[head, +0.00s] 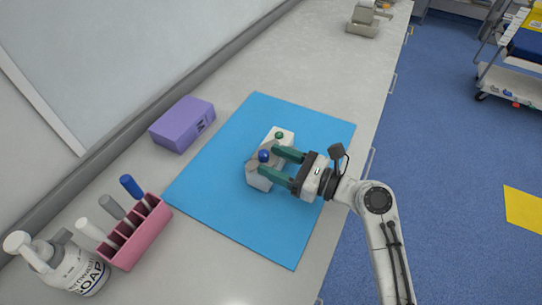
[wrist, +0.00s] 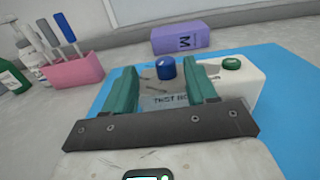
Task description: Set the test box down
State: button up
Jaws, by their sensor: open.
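The test box (head: 255,177) is a small grey box with a blue knob on top. It stands on the blue mat (head: 230,200). In the wrist view the test box (wrist: 165,98) shows part of its lettering between the fingers. My gripper (head: 270,163) is open, with one green finger on each side of the box. I cannot tell whether the fingers touch it. A white box with a green cap (head: 284,137) stands right beside it on the mat; it also shows in the wrist view (wrist: 240,80), behind the right finger.
A purple box (head: 182,124) stands left of the mat. A pink rack (head: 137,238) with several handled tools and a soap bottle (head: 70,268) stand at the lower left. The mat's lower part is clear. The counter's right edge lies under my arm.

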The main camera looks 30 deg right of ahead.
aim_at(259, 152)
jog(key=shift+d+p+x, duration=0.25)
jog(key=shift+p+x, duration=0.25)
jog(key=shift+x, duration=2.25)
jog(key=shift+w, duration=0.15)
grip_shut()
